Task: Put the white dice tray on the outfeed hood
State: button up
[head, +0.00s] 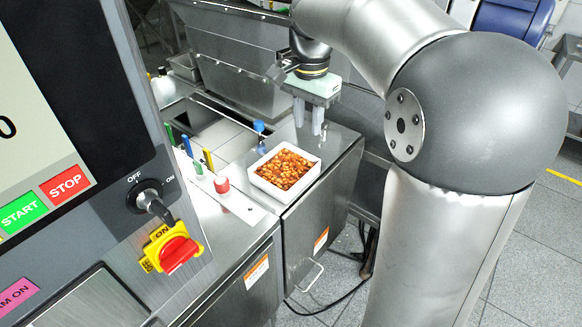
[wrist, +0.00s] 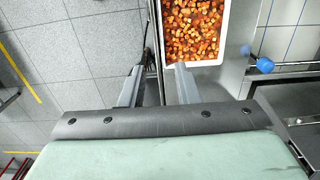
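The white dice tray (head: 274,191), filled with orange-red diced food, sits on a steel cabinet top in the middle of the head view. It also shows at the top of the wrist view (wrist: 205,63), partly cut off by the frame. My gripper (head: 308,127) points down behind and to the right of the tray, above the cabinet top, apart from the tray. In the wrist view my gripper (wrist: 157,70) has its fingers spread with nothing between them. A large steel housing (head: 238,58) with sloping sides stands behind; I cannot tell whether it is the outfeed hood.
A blue knob (head: 259,127) stands just behind the tray, and a red knob (head: 222,185) stands to its left. Several coloured upright handles (head: 188,146) line the left. A control panel (head: 60,150) fills the near left. The cabinet top (head: 325,147) is clear right of the tray.

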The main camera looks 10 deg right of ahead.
send_over(305, 176)
notch_tip(305, 176, down, 10)
jog(key=shift+f+p, duration=0.95)
jog(key=shift+f, duration=1.95)
grip_shut()
